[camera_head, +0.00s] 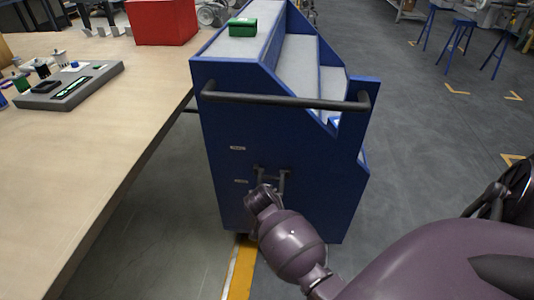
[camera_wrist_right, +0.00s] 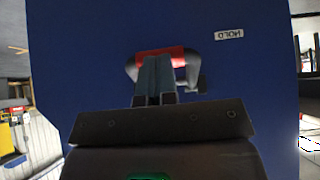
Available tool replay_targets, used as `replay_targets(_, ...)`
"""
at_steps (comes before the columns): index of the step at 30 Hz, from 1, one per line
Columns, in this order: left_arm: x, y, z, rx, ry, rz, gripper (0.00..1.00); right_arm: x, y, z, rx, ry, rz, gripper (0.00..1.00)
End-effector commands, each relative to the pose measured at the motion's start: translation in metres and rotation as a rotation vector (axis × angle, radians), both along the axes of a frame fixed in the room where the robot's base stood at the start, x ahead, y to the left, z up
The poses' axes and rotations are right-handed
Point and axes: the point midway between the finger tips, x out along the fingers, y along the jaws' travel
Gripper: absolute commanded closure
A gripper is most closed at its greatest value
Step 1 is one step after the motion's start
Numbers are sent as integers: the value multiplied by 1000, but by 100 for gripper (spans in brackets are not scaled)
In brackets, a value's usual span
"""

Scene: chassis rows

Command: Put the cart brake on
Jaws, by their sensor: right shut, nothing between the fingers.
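The blue cart (camera_head: 225,120) stands beside the table, with a dark push bar (camera_head: 285,101) across its near end panel. Low on this panel is the brake lever (camera_head: 284,180), a dark bracket; in the right wrist view its red grip (camera_wrist_right: 176,51) shows between dark curved arms. My right gripper (camera_wrist_right: 155,60) is shut and empty, its fingertips overlapping the middle of the red grip in that view. I cannot tell whether they touch it. In the head view my right wrist (camera_head: 265,200) hides part of the lever. My left gripper is out of view.
Small plates mark the panel; one, upside down in the wrist view, reads HOLD (camera_wrist_right: 229,34). The wooden table (camera_head: 120,130) is close on the cart's left. A green box (camera_head: 243,27) sits on top of the cart. The floor (camera_head: 440,130) to the right is open.

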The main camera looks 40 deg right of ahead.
Motion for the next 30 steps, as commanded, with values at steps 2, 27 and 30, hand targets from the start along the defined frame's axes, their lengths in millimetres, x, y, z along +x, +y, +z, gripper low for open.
replay_targets(2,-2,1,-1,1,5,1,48,0,0,0,0,0,0,100)
replay_targets(27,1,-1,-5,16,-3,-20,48,4,-4,-26,-88,-75,0,100)
replay_targets(30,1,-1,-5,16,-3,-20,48,4,-4,-24,-88,-77,1,100)
